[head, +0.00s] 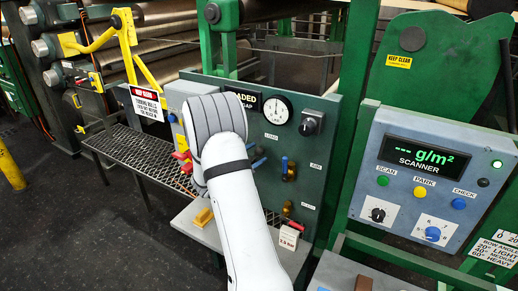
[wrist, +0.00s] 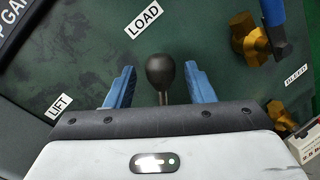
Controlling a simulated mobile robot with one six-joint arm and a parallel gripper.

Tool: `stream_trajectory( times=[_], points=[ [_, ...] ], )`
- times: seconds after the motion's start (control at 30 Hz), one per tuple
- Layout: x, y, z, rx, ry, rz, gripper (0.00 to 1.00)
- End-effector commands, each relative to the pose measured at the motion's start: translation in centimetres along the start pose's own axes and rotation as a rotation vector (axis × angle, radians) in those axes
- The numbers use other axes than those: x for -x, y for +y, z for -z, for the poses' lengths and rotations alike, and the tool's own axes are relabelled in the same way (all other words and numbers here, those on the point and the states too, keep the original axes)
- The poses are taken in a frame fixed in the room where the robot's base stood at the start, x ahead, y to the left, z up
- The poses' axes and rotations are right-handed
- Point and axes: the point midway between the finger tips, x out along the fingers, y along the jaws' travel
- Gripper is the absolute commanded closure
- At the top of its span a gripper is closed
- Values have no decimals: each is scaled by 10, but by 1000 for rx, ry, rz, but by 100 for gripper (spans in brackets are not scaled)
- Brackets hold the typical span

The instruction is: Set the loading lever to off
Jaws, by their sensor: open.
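The loading lever (wrist: 160,70) shows in the wrist view as a black ball knob on a short metal stem, in front of a dark green panel. A LOAD label (wrist: 143,19) is above it and a LIFT label (wrist: 60,106) is to its lower left. My gripper (wrist: 159,78) is open, with one blue finger on each side of the knob and gaps visible between. The lever's base is hidden behind my gripper body. In the head view my white arm covers the lever, with a bit of blue finger showing beside the arm.
The green panel (head: 325,150) also carries a dial gauge (head: 278,111), a black knob (head: 311,123) and a blue-handled brass valve (head: 288,168). A red-handled valve (head: 289,209) is lower. The scanner box (head: 430,185) stands to the right. A mesh shelf (head: 135,155) is at left.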

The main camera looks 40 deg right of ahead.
Motion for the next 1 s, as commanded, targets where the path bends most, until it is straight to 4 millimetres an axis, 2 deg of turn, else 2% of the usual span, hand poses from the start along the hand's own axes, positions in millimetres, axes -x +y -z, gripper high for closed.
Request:
stream_trajectory(
  times=[0.1, 0.2, 0.47, 1.0],
  points=[
    [-14, 1, -2, 0, 0, 1, 51],
    [-19, 1, 0, 0, 1, 0, 51],
    [-21, 0, 1, -1, 2, -1, 51],
    [-20, 1, 1, -1, 2, -2, 94]
  ],
)
